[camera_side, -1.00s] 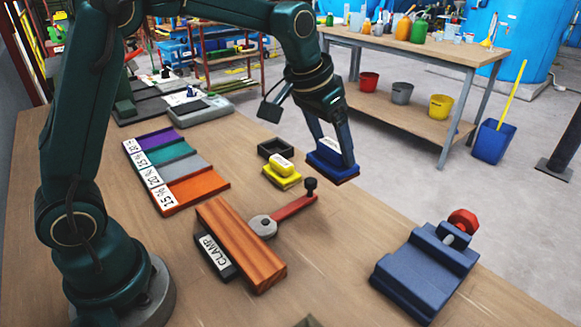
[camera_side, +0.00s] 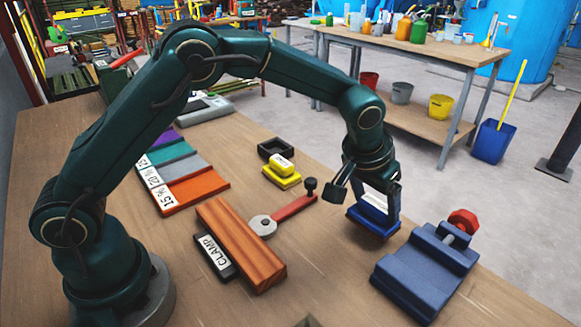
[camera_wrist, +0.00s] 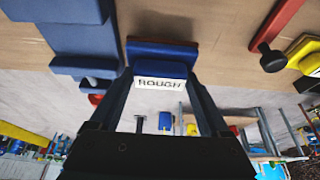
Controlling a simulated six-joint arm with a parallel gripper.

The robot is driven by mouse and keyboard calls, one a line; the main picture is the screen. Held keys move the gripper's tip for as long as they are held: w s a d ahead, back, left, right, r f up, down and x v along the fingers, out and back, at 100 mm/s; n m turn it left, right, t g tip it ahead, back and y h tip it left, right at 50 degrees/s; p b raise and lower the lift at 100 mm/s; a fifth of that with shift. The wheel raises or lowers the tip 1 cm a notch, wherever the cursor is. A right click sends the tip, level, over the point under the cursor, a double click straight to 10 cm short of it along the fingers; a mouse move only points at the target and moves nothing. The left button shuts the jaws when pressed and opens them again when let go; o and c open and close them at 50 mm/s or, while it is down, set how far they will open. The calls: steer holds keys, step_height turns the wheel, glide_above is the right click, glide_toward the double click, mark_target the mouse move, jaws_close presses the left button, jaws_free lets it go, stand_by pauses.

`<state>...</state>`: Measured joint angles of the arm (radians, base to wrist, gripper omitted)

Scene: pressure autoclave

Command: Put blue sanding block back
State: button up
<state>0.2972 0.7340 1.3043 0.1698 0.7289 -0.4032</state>
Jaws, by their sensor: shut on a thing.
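The blue sanding block (camera_side: 372,220) is in my gripper (camera_side: 378,203), held above the bench to the left of the blue vise. In the wrist view the block (camera_wrist: 162,50) sits between my two fingers (camera_wrist: 163,82), and its white label reads ROUGH. My gripper is shut on it. The yellow sanding block (camera_side: 282,170) stands on the bench to the left. In the side view, part of the blue block is hidden by my fingers.
The blue vise (camera_side: 425,270) with a red knob is close on the right. A red-handled clamp (camera_side: 290,212) and a wooden board (camera_side: 240,245) lie to the left. Bare bench lies in front.

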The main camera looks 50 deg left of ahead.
mark_target(371, 207)
steer(key=shift+f, duration=1.45)
steer(key=shift+f, duration=0.15)
steer(key=o, duration=1.2)
steer(key=shift+c, duration=0.2)
steer(key=s+a+r, duration=0.2)
steer(key=s+r, duration=0.3)
steer(key=r, duration=0.2)
steer(key=s+a+r, duration=0.2)
steer(key=s+r, duration=0.2)
steer(key=r, duration=0.4)
steer(key=s+a+f, duration=0.1)
steer(key=s+a, duration=0.2)
steer(key=s, duration=0.5)
steer(key=s+a+f+t, duration=0.1)
steer(key=s+a, duration=0.2)
steer(key=s, duration=0.4)
steer(key=shift+s, duration=0.4)
